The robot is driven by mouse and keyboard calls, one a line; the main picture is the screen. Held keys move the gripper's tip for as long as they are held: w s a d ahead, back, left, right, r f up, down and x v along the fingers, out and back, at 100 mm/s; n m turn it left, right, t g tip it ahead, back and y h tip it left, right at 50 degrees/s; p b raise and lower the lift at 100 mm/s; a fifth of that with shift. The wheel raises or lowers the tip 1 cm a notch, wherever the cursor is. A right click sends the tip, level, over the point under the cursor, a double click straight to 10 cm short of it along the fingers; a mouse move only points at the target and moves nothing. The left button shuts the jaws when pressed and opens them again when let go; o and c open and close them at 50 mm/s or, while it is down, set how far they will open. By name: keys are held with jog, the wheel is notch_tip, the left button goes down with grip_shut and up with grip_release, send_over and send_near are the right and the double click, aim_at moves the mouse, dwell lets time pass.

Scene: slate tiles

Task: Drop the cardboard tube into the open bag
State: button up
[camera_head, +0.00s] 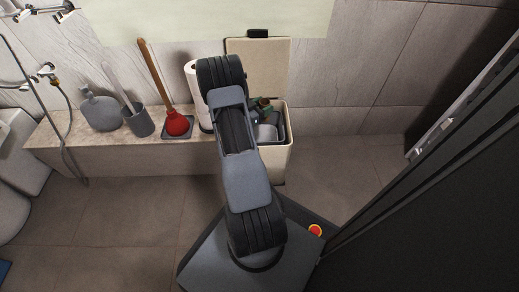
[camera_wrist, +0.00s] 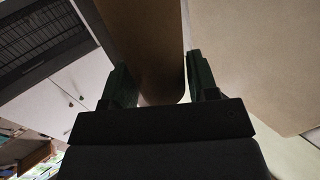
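In the wrist view, a brown cardboard tube (camera_wrist: 150,45) fills the space between the two dark green fingers of my gripper (camera_wrist: 160,82). My gripper is shut on it, and its rounded near end shows just above the palm. In the head view, the gripper's greenish fingers (camera_head: 262,104) are partly behind my arm, over the opening of a beige container, and the tube cannot be made out. This open beige container (camera_head: 274,162), flap (camera_head: 270,62) raised behind it, is the only thing seen that could be the bag. My arm and gripper hide most of its inside.
Tiled floor (camera_head: 120,222) in front is clear.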

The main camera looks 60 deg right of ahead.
jog(key=o, duration=0.4)
jog(key=shift+r, duration=0.1)
jog(key=shift+r, duration=0.3)
jog(key=s+a+r+p, duration=0.8)
jog(key=a+r+p, duration=0.1)
jog(key=a+r, duration=0.2)
jog(key=shift+a+r, duration=0.2)
jog(key=shift+r, duration=0.4)
